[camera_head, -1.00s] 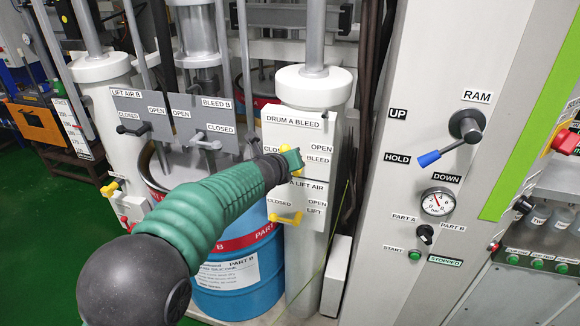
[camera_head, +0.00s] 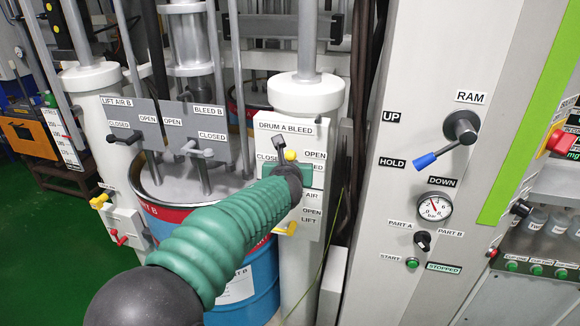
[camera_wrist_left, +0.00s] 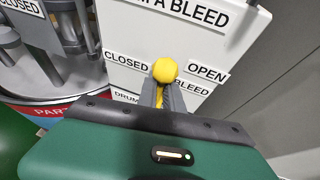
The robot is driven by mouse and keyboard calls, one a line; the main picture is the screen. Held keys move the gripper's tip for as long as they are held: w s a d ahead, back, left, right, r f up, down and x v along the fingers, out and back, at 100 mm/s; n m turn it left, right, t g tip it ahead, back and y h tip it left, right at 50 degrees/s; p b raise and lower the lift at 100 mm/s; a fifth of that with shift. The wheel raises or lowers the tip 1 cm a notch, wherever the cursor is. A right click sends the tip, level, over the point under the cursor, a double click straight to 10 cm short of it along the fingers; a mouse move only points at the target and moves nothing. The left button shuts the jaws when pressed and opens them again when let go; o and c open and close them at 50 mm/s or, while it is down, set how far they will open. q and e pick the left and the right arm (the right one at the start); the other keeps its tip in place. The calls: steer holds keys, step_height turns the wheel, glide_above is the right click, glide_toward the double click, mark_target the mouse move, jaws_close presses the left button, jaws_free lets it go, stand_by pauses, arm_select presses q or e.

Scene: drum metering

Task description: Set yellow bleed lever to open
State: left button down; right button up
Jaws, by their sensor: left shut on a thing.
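The yellow bleed lever's round knob (camera_head: 290,155) shows just above my left gripper, on the white "DRUM A BLEED" plate (camera_head: 287,130). In the left wrist view the knob (camera_wrist_left: 165,70) stands up between the "CLOSED" label (camera_wrist_left: 126,62) and the "OPEN" label (camera_wrist_left: 207,71). My left gripper (camera_wrist_left: 164,96) is shut on the lever, its two grey fingers on either side of the yellow stem below the knob. In the head view the left gripper (camera_head: 294,170) hides the stem and pivot. My right gripper is not in view.
Another yellow lever (camera_head: 288,229) sits below, partly behind my arm. The ram lever (camera_head: 437,154) with a blue grip is on the right panel. A blue drum (camera_head: 262,276) stands behind my arm.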

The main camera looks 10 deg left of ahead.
arm_select(q)
steer(key=shift+f, duration=0.25)
steer(key=c, duration=1.5)
jaws_free()
steer(key=shift+d+r, duration=0.1)
steer(key=shift+r, duration=0.05)
steer(key=v, duration=1.6)
steer(key=shift+s+r+p, duration=0.15)
steer(key=shift+s+p, duration=0.15)
